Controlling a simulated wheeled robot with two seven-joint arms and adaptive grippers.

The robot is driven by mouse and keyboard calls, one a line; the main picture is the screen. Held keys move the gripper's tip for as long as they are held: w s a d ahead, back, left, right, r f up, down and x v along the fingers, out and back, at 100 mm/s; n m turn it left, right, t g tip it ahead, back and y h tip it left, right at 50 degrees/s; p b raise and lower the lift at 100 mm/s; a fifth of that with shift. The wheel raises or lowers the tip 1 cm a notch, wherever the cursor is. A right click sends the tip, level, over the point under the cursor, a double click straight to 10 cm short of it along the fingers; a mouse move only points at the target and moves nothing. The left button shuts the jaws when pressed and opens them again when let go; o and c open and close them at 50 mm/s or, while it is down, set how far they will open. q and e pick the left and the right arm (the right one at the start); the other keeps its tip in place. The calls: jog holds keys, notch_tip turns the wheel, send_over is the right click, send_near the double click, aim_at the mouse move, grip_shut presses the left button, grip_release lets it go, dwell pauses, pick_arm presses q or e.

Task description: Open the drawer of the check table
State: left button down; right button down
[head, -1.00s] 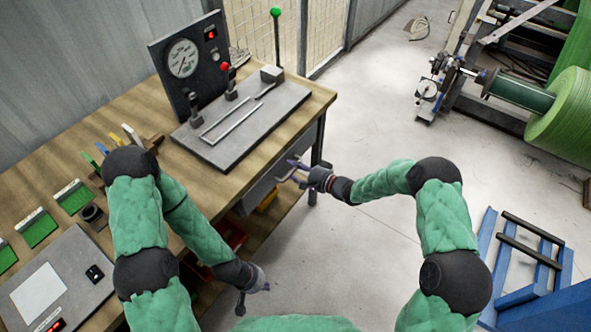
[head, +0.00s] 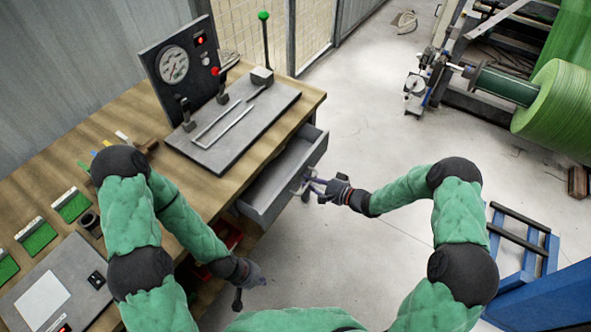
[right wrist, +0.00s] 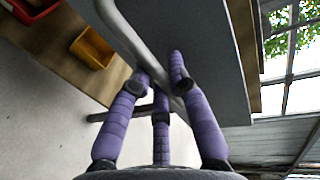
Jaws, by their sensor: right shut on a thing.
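The check table (head: 120,120) has a wooden top, and its grey drawer (head: 284,183) stands partly pulled out under the front edge. The inside of the drawer shows in the head view and looks empty. My right gripper (head: 312,186) is at the drawer's front, shut on the bar handle. In the right wrist view the purple fingers (right wrist: 160,88) close around the grey drawer handle (right wrist: 124,38), beside the drawer front (right wrist: 190,40). My left gripper (head: 248,288) hangs low by the table's near side, away from the drawer; its fingers are too small to read.
A test panel with a gauge (head: 174,65) and a grey plate (head: 235,120) stand on the table. Red and yellow bins (right wrist: 92,48) sit below. A blue frame (head: 530,250) stands at the right.

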jog(key=f+p+v, duration=0.3)
jog(key=v, duration=1.2)
jog(key=shift+s+d, duration=0.4)
jog(key=shift+d, duration=0.2)
jog(key=shift+f, duration=0.1)
jog(key=c, duration=1.2)
grip_release()
jog(key=shift+o, duration=0.2)
jog(key=shift+d, duration=0.1)
jog(key=v, duration=1.1)
jog(key=shift+s+d, duration=0.3)
